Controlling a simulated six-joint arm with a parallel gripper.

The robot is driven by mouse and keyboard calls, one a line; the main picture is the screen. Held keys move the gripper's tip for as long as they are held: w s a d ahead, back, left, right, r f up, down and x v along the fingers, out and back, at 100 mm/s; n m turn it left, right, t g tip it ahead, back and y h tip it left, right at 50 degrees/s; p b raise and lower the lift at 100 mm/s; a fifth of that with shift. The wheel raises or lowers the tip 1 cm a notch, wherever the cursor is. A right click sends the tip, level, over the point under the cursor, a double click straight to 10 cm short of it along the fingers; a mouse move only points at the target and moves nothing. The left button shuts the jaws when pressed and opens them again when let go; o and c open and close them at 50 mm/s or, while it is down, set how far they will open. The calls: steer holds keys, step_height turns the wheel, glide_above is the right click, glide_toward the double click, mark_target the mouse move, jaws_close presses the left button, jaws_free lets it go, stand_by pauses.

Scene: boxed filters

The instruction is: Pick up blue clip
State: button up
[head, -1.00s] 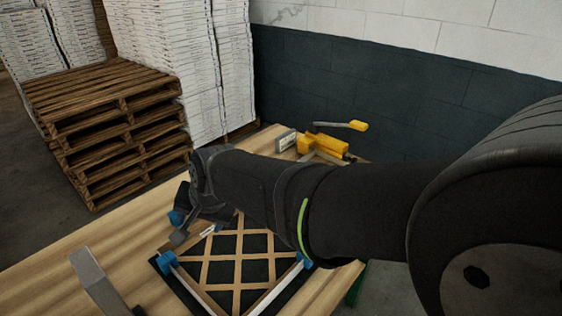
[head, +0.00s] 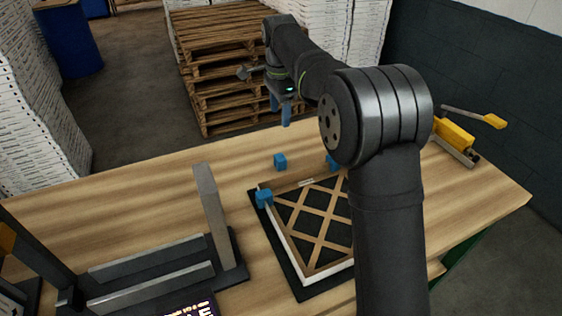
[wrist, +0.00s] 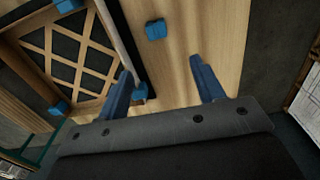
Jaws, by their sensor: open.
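A loose blue clip (head: 280,161) lies on the wooden table just beyond the filter frame; it also shows in the wrist view (wrist: 155,29). Other blue clips sit at the frame's corners, one at the left corner (head: 264,197) and one at the far corner (head: 333,163), partly behind my arm. The filter (head: 318,215) has a wooden lattice over black. My gripper (head: 283,108) is raised near the table's far edge, above and beyond the loose clip. Its blue fingers (wrist: 160,66) are apart and empty, with the loose clip ahead of the gap between them.
A dark fixture with an upright grey post (head: 211,215) stands left of the filter. A yellow toggle clamp (head: 455,137) is at the right end of the table. Wooden pallets (head: 225,70) stand behind the table. The table's far left is clear.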

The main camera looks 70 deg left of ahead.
glide_toward(280, 157)
steer(key=f, duration=0.5)
steer(key=shift+w+a, duration=0.15)
steer(key=shift+a, duration=0.1)
steer(key=shift+d+f, duration=0.15)
steer(key=shift+f, duration=1.25)
steer(key=shift+d+f, duration=0.15)
steer(key=shift+f, duration=1.2)
steer(key=shift+c, duration=0.2)
steer(key=c, duration=1)
